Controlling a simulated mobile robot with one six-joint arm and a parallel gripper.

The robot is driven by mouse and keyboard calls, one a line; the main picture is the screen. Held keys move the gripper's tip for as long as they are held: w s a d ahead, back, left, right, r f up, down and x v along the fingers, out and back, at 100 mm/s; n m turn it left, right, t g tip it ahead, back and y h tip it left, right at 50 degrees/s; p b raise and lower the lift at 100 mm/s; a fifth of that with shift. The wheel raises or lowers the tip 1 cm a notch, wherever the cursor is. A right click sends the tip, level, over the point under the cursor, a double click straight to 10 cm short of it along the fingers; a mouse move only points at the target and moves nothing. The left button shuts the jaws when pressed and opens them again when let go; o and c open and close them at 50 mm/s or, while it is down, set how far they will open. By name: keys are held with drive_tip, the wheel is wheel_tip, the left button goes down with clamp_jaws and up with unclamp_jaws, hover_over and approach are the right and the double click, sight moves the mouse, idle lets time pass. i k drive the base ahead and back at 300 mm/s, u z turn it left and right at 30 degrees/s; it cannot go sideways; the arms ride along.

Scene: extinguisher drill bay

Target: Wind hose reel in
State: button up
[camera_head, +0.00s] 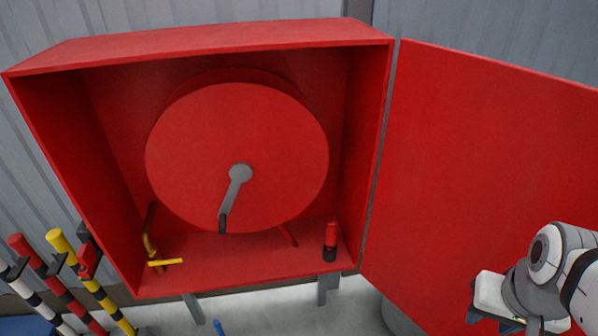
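The hose reel (270,130) is a large red disc inside an open red cabinet (210,46). A grey crank arm (234,187) runs from its hub down and slightly left, with a dark handle (223,224) at its lower end. A red and black nozzle-like piece (331,240) stands upright at the cabinet's lower right. My gripper (503,321) is at the lower right, in front of the open door and well apart from the crank. Its fingertips are too unclear to judge their opening.
The red cabinet door (485,150) stands open to the right. A yellow pipe with a valve handle (165,262) is at the cabinet's lower left. Several striped poles (85,275) lean at the left. A grey round object (400,318) sits below the door. Space before the reel looks clear.

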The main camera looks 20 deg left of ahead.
sight(237, 150)
drive_tip(key=z, duration=0.05)
drive_tip(key=k, duration=0.95)
drive_tip(key=u, duration=1.95)
drive_tip(key=i, duration=0.8)
drive_tip(key=z, duration=0.75)
